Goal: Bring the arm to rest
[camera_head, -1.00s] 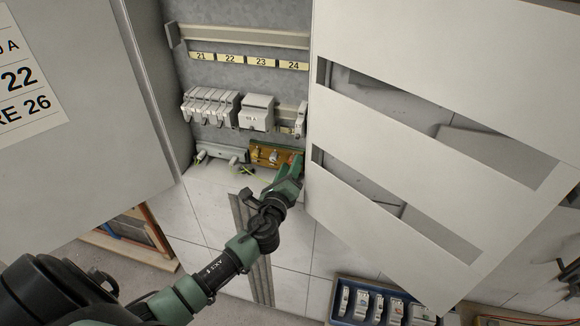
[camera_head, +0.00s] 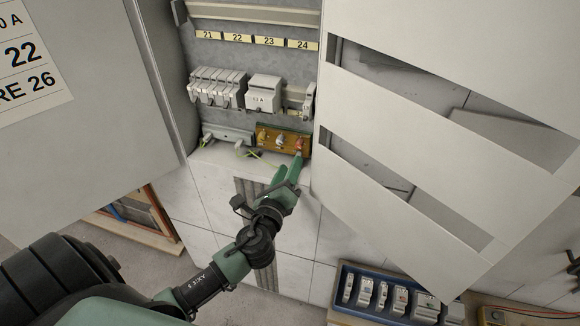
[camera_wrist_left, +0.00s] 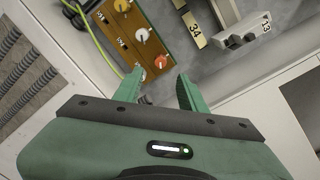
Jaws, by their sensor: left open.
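My left gripper (camera_head: 288,172) reaches in from the lower left, with its green fingers just below the wooden terminal board (camera_head: 270,139) in the cabinet. In the left wrist view the gripper's fingers (camera_wrist_left: 158,88) stand apart, with nothing between them. The board (camera_wrist_left: 140,55) carries a yellow, a white and an orange-red knob. The orange-red knob (camera_wrist_left: 160,62) lies just beyond the fingertips and appears apart from them. The same orange-red knob (camera_head: 299,144) is at the board's right end in the head view. My right gripper is not in view.
The cabinet door (camera_head: 110,110) stands open at left and a slotted white panel (camera_head: 440,90) at right. Breakers (camera_head: 217,86) sit on a rail above the board. A blue tray (camera_head: 345,297) of modules lies on the floor at lower right. Green-yellow wires hang beside the board.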

